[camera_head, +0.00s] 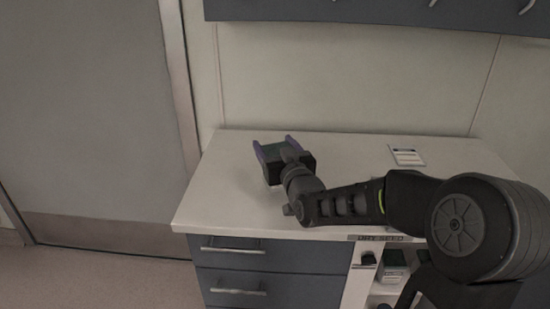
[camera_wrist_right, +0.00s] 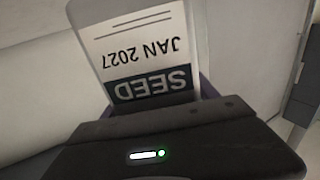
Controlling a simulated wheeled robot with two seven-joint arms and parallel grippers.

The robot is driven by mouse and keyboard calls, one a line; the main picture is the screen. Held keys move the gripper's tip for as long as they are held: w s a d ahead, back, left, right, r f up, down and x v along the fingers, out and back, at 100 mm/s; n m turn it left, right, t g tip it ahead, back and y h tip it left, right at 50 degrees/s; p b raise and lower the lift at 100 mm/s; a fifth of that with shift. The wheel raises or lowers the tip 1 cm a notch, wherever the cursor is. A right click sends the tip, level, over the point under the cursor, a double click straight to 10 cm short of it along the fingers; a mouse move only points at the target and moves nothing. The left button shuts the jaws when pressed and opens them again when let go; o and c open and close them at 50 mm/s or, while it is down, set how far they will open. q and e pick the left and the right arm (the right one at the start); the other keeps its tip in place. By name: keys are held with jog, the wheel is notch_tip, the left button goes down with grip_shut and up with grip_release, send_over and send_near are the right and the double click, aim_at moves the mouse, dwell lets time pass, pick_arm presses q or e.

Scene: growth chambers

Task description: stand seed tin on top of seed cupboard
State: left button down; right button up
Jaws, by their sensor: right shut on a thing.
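The seed tin (camera_head: 272,151) shows as a dark green piece between the purple fingers of my right gripper (camera_head: 275,146) in the head view. In the right wrist view the tin (camera_wrist_right: 150,45) shows a white label reading SEED and JAN 2027, upside down in the picture. My right gripper is shut on it. The gripper and tin are over the left part of the seed cupboard's white top (camera_head: 235,195). I cannot tell whether the tin touches the top. My left gripper is not in view.
A small white card (camera_head: 407,156) lies at the back right of the top. A wall cabinet (camera_head: 380,10) hangs above. A grey door (camera_head: 85,110) is at left. An open shelf below the top holds a small box (camera_head: 392,274). The top's front left is clear.

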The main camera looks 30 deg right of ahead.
notch_tip(320, 180, down, 4)
jog(key=shift+r, duration=0.25)
jog(key=shift+f+b, duration=0.15)
jog(key=shift+b, duration=0.2)
jog(key=o, duration=1.6)
